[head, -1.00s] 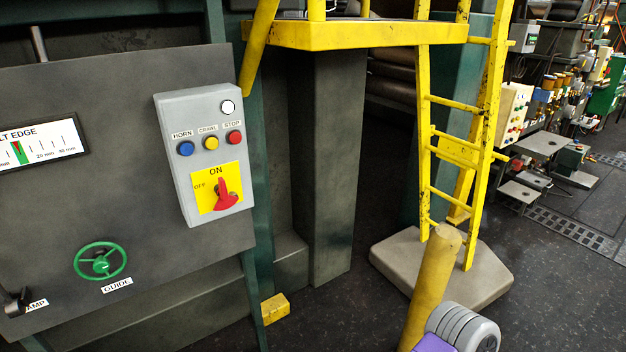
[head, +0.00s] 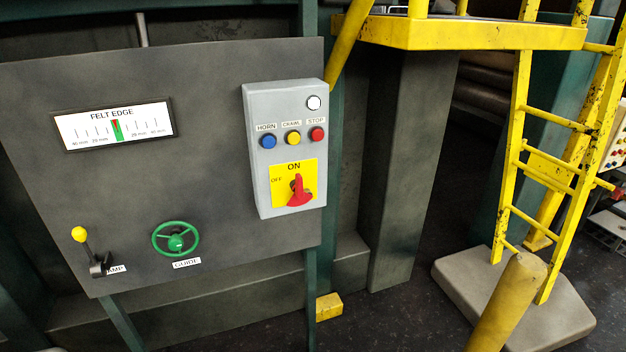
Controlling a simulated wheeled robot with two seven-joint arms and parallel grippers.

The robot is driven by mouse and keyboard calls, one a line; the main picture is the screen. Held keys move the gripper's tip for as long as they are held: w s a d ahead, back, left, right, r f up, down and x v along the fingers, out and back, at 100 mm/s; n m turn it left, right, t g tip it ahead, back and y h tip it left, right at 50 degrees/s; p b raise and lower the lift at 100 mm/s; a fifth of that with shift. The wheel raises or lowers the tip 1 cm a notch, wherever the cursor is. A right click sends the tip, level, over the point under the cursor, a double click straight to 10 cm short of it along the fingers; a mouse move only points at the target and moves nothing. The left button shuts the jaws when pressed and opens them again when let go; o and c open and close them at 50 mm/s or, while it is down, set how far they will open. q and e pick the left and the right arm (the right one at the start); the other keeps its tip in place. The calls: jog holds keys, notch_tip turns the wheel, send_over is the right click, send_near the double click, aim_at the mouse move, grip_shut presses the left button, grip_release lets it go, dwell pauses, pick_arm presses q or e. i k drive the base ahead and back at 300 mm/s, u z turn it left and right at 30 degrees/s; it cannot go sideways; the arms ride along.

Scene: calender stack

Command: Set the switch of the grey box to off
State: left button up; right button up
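The grey box (head: 258,173) is mounted on the right part of a dark panel in the head view. Its red rotary switch (head: 299,192) sits on a yellow plate (head: 281,171) low on the box. The plate reads ON at the top and OFF at the left. The red handle's narrow end points up toward ON. Above the plate are a blue HORN button, a yellow CRAWL button, a red STOP button and a white round lamp or button. Neither of my grippers shows in the head view.
The dark panel (head: 200,90) also carries a FELT EDGE gauge (head: 115,124), a green GUIDE handwheel (head: 175,239) and a yellow-knobbed lever (head: 80,235). A yellow ladder (head: 515,150) and a yellow post (head: 508,305) stand at the right. Dark floor lies between.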

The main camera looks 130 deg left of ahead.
aim_at(299, 198)
jog(key=k, duration=0.95)
jog(key=u, duration=2.3)
